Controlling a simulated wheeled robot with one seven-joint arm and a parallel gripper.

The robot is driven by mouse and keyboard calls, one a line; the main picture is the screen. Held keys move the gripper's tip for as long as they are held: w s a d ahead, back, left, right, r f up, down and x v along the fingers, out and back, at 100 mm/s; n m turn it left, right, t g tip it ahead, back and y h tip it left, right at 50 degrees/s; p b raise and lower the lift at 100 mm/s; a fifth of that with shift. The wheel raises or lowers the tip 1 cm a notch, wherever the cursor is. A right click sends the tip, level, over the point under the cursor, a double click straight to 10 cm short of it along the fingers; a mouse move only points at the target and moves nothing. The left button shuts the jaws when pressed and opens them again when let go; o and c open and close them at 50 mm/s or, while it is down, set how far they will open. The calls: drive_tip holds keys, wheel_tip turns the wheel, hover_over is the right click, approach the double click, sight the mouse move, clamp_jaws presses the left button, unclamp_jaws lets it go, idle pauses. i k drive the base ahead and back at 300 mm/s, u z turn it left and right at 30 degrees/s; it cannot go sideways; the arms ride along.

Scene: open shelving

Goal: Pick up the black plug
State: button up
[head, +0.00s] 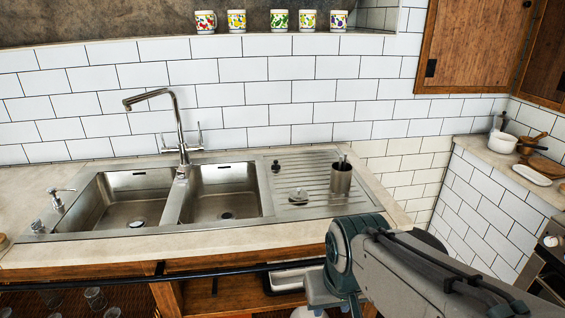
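A small dark object that looks like the black plug (276,166) sits at the back left of the ribbed steel drainboard (315,163), just right of the right sink basin. It is small in view, so its exact shape is hard to tell. A low, shiny round metal piece (298,196) lies nearer the front of the drainboard, apart from it. My arm reaches in from the lower right, in front of the counter. My gripper does not show, so I cannot see its fingers or whether it holds anything.
A steel cup with utensils (341,179) stands on the drainboard's right. A tall tap (180,130) rises behind the two basins. A soap dispenser (58,200) stands at the left. A dark rail (215,271) runs along the counter front.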

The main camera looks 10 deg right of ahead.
sight(275, 167)
drive_tip(key=i, duration=0.95)
